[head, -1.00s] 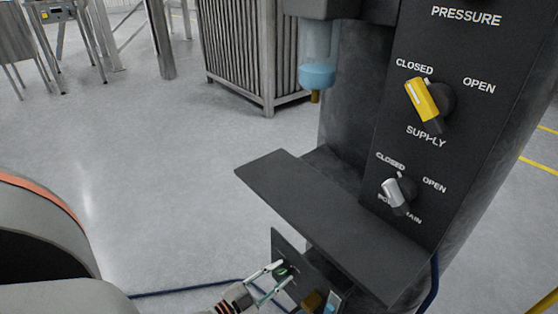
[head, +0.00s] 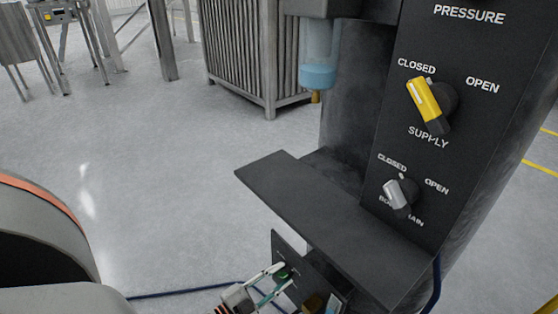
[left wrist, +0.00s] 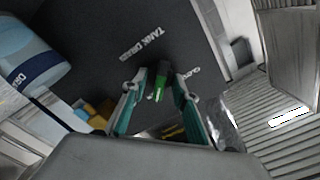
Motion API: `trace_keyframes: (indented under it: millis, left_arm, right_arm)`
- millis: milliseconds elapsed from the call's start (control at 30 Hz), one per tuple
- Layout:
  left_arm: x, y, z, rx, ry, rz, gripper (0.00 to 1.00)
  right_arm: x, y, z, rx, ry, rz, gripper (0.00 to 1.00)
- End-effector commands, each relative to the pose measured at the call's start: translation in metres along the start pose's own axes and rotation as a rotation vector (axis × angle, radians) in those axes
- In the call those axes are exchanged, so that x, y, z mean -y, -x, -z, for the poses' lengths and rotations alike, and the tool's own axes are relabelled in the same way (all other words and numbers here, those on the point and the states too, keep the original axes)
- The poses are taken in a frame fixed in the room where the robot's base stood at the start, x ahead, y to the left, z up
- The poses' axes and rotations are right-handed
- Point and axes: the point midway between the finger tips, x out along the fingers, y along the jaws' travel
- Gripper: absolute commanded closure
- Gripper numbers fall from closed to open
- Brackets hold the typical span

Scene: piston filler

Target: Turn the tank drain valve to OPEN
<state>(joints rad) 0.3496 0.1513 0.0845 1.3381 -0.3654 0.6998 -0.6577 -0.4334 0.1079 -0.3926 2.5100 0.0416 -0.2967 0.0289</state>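The handle's exact angle is hard to tell. My right gripper is not in view.
Above stands the dark control column with a yellow supply knob (head: 428,104) and a grey bowl drain knob (head: 398,192). A dark shelf (head: 320,215) juts out just above my left gripper. A blue hose (head: 185,291) lies on the floor. Open floor is to the left.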

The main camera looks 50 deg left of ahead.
Motion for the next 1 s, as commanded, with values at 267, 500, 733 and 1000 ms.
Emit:
trace_keyframes:
  millis: [267, 500, 733, 1000]
  left_arm:
    - [0.0, 0.0, 0.0, 0.0, 0.001, -0.001, 0.56]
    - [-0.001, 0.01, -0.001, 0.002, 0.001, -0.002, 0.56]
    - [-0.002, 0.052, -0.001, 0.004, 0.002, -0.004, 0.56]
    - [0.0, 0.101, -0.001, 0.002, 0.001, -0.002, 0.56]
  right_arm:
    - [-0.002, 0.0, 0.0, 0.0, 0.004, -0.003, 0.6]
    - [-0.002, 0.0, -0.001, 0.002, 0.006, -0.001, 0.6]
    - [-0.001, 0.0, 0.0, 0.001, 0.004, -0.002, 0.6]
    - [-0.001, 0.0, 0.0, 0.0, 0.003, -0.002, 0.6]
